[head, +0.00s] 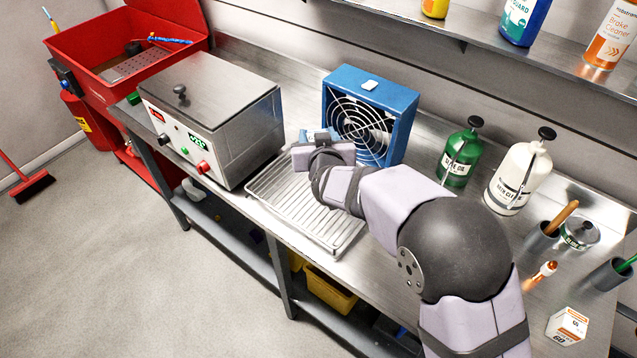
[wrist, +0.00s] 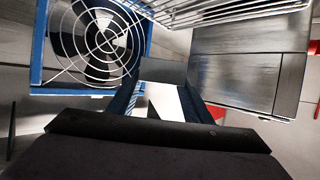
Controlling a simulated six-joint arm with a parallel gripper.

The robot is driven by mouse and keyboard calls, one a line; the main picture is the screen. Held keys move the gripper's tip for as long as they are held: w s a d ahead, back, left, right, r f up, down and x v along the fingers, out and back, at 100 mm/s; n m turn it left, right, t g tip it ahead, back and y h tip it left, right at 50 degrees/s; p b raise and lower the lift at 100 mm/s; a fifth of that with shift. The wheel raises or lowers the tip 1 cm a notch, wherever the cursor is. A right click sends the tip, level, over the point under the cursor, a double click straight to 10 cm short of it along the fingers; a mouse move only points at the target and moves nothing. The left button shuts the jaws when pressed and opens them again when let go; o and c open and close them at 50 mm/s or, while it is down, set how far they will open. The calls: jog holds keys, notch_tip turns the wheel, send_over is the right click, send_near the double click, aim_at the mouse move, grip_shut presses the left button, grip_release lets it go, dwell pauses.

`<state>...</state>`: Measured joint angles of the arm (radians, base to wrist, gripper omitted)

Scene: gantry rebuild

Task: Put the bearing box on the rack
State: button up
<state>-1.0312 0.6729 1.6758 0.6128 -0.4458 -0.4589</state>
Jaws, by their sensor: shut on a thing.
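The wire rack (head: 300,215) lies on the steel bench, in front of the blue fan; its visible part is bare. In the wrist view its wires (wrist: 225,12) cross the top edge. My gripper (head: 318,137) is at the rack's far end, close to the fan. In the wrist view its blue fingers (wrist: 162,98) are shut on a grey and white thing (wrist: 164,73), mostly hidden; I cannot tell whether it is the bearing box. A small white box with orange markings (head: 568,326) stands on the bench at the lower right and may be a bearing box.
The blue fan (head: 370,112) stands right behind my gripper, and also fills the left of the wrist view (wrist: 95,45). A steel heated tank (head: 215,115) stands left of the rack. A green bottle (head: 460,155) and a white bottle (head: 515,178) stand to the right.

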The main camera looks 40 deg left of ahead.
jog(key=shift+s+f, duration=0.15)
jog(key=shift+f, duration=0.1)
jog(key=shift+f, duration=0.35)
jog(key=shift+f+p, duration=1.45)
jog(key=shift+f, duration=3.2)
jog(key=shift+f, duration=0.2)
jog(key=o, duration=1.1)
jog(key=shift+r, duration=0.2)
